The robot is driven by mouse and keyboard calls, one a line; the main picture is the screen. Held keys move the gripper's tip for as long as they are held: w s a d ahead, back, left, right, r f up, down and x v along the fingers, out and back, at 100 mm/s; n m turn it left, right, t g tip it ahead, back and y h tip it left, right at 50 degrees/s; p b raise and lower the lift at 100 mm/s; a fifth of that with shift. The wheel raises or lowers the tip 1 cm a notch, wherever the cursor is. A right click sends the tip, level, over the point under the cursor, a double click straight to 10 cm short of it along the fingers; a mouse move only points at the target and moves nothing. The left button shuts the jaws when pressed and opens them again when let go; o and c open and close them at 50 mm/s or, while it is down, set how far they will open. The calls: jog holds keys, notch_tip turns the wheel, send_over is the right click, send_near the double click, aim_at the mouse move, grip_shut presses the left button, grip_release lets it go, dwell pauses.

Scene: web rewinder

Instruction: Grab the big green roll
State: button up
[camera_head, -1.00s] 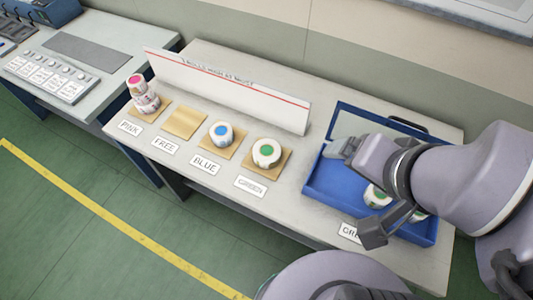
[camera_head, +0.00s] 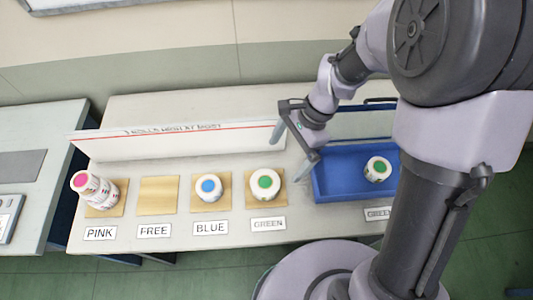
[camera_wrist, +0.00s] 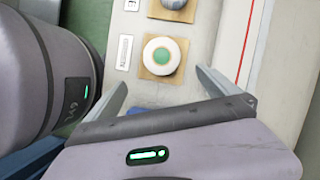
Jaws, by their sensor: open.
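A white roll with a green core (camera_head: 265,184) stands on a wooden pad above a "GREEN" label. It also shows in the wrist view (camera_wrist: 161,55), just beyond the fingertips. A second green-core roll (camera_head: 377,169) stands in the blue case and looks somewhat smaller. My gripper (camera_head: 287,155) is open and empty, above and to the upper right of the roll on the pad. In the wrist view my gripper's fingers (camera_wrist: 160,82) spread below that roll, apart from it.
A blue-core roll (camera_head: 208,187), an empty "FREE" pad (camera_head: 158,195) and a leaning stack of pink-core rolls (camera_head: 94,188) lie to the left. A white board (camera_head: 175,140) stands behind the pads. The open blue case (camera_head: 335,170) is at right, partly hidden by my arm.

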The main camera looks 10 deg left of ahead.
aim_at(266, 181)
jog(key=b+x, duration=0.3)
jog(key=x, duration=0.6)
jog(key=shift+d+f, duration=0.15)
jog(key=shift+f, duration=0.1)
jog(key=b+x, duration=0.1)
jog(key=x, duration=0.1)
jog(key=a+b+x, duration=0.1)
jog(key=b+x, duration=0.1)
jog(key=x, duration=0.1)
jog(key=shift+w+b, duration=0.15)
jog(key=shift+b, duration=0.15)
jog(key=shift+d+r, duration=0.1)
jog(key=shift+r, duration=0.15)
jog(key=shift+c, duration=0.2)
jog(key=c, duration=1.5)
jog(key=shift+c, duration=0.2)
